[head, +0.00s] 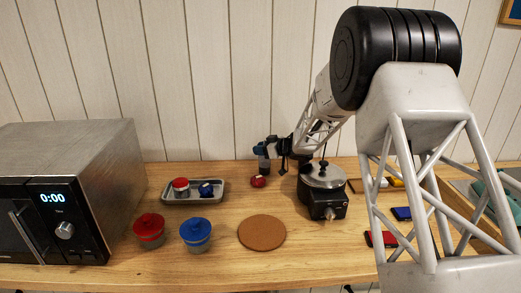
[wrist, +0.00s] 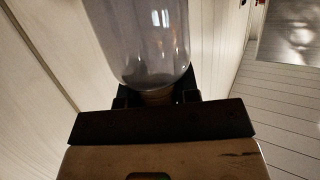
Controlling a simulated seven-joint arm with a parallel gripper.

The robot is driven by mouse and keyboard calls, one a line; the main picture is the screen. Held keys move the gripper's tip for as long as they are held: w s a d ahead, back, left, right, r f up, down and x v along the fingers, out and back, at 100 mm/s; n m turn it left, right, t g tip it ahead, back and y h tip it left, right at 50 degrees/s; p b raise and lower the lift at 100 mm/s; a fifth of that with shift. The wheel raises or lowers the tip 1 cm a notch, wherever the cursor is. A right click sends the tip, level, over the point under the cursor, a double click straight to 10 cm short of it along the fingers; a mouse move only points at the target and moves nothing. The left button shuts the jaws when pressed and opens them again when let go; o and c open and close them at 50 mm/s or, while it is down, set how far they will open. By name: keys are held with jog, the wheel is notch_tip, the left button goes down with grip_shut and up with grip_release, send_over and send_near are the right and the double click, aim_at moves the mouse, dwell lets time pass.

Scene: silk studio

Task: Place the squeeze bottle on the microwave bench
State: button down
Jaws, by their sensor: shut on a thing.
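My gripper (head: 272,147) is above the back of the wooden bench (head: 200,268), near the wall. It is shut on the squeeze bottle, a clear, greyish rounded body in the wrist view (wrist: 140,40), at the jaws (wrist: 156,98). In the head view the bottle (head: 263,164) shows only as a small dim shape below the gripper; I cannot tell how close its base is to the bench. The microwave (head: 90,180) stands on the left of this bench, its display reading 0:00.
A grey tray (head: 178,199) holds a small red-and-white item and a blue one. A small red item (head: 258,181) and a black cooker (head: 323,190) are near my gripper.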

jog(key=shift+f, duration=0.15)
jog(key=c, duration=0.8)
grip_release()
jog(key=shift+c, duration=0.2)
jog(key=shift+s+d+r, duration=0.3)
jog(key=shift+d, duration=0.2)
jog(key=shift+v, duration=1)
notch_tip(320, 180, up, 5)
jog(key=shift+f, duration=0.1)
jog(key=shift+r, duration=1.1)
